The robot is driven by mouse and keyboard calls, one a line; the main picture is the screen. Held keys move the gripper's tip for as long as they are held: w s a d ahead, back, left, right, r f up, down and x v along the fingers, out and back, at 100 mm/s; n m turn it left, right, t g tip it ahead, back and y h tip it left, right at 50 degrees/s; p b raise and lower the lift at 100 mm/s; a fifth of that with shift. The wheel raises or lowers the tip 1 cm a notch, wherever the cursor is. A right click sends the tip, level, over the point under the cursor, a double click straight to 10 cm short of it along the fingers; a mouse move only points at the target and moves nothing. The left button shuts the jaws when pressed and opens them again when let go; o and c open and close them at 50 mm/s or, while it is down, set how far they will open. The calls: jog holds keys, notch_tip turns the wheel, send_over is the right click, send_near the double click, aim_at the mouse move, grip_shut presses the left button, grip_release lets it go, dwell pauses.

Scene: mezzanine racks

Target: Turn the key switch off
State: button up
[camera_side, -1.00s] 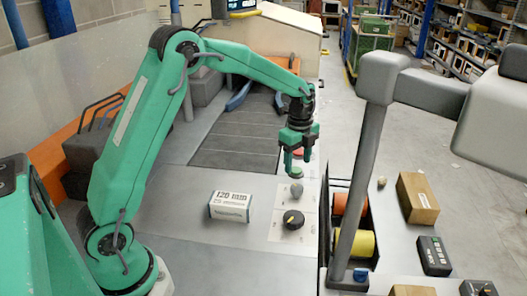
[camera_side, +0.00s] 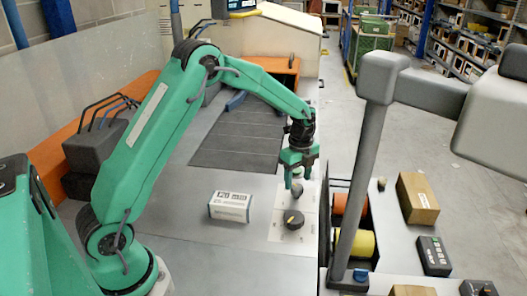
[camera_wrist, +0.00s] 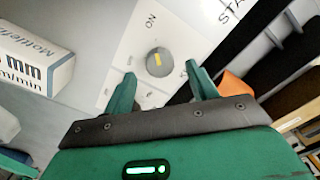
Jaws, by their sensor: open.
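The key switch (camera_wrist: 159,62) is a round grey disc with a yellow bar across it, on a white label plate with ON printed beside it. In the wrist view the bar runs roughly toward ON. My gripper (camera_wrist: 160,72) is open, with one green finger on each side of the switch's near edge.
Orange and yellow rolls (camera_side: 361,243) and a grey post (camera_side: 358,180) stand to the right.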

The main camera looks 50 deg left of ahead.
aim_at(297, 192)
jog(key=shift+f, duration=1.35)
jog(key=c, duration=1)
